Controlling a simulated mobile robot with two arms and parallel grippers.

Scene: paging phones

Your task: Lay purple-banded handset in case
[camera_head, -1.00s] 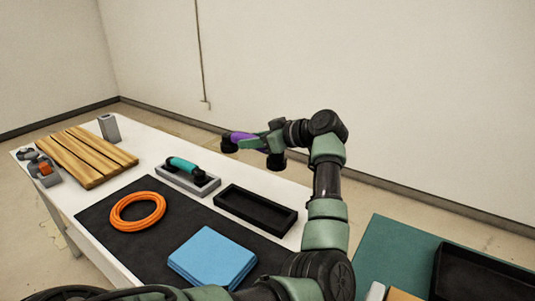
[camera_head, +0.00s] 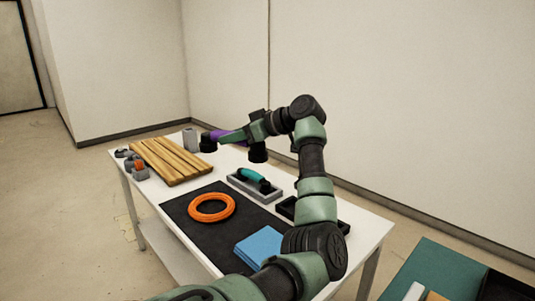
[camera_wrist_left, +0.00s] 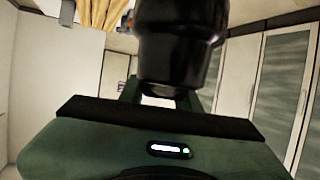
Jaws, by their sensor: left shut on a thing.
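The purple-banded handset (camera_head: 222,136) has a purple grip and black ends. My left gripper (camera_head: 238,137) is shut on it and holds it in the air over the back of the white table. In the left wrist view a large black rounded shape (camera_wrist_left: 180,50) fills the top middle, likely one end of the handset. An open black tray (camera_head: 286,207) lies on the table, partly hidden behind my left arm. Another black open box (camera_head: 505,285) is cut off at the lower right, on a green surface. My right gripper is not in view.
A teal-banded handset (camera_head: 254,174) lies in a grey cradle (camera_head: 244,186). An orange ring (camera_head: 212,208) and a blue folded cloth (camera_head: 258,246) lie on a dark mat (camera_head: 185,208). A wooden slatted board (camera_head: 172,160), a grey block (camera_head: 190,140) and small grey items stand farther left.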

